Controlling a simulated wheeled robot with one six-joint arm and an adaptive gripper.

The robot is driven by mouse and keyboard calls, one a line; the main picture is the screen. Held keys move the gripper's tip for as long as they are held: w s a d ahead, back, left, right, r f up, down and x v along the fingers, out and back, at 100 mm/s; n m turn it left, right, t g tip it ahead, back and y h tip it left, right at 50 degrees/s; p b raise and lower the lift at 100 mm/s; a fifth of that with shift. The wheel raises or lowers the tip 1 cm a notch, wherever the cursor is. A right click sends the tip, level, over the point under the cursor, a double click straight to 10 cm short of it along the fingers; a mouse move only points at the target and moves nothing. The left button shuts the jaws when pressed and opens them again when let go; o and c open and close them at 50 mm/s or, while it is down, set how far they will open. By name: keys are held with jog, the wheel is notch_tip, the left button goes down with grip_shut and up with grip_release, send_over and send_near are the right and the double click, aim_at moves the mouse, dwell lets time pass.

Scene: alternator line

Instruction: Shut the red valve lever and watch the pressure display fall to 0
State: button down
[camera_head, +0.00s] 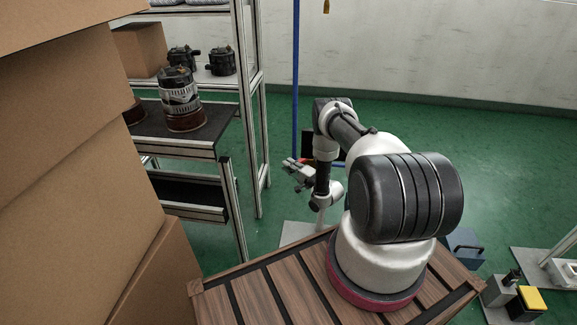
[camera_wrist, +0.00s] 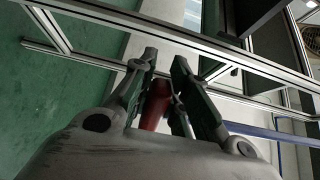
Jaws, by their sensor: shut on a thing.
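The red valve lever (camera_wrist: 156,102) shows between the two fingers of my gripper (camera_wrist: 165,66) in the wrist view. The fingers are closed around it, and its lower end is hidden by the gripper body. In the head view my gripper (camera_head: 296,168) is beside the blue pipe, left of my arm, with a small bit of red at it. A dark panel shows partly behind my arm there. I cannot tell whether it is the pressure display, and no reading is legible.
A blue pipe (camera_head: 296,75) stands upright behind my gripper. A metal-framed shelf (camera_head: 243,90) with alternators stands to the left. Stacked cardboard boxes (camera_head: 70,130) fill the left foreground. Open green floor (camera_head: 430,130) lies beyond my arm. A blue box (camera_head: 465,245) is at the right.

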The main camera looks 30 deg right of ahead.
dwell(0.3)
jog(key=c, duration=1.4)
grip_release()
jog(key=shift+o, duration=0.2)
jog(key=shift+w+a, duration=0.1)
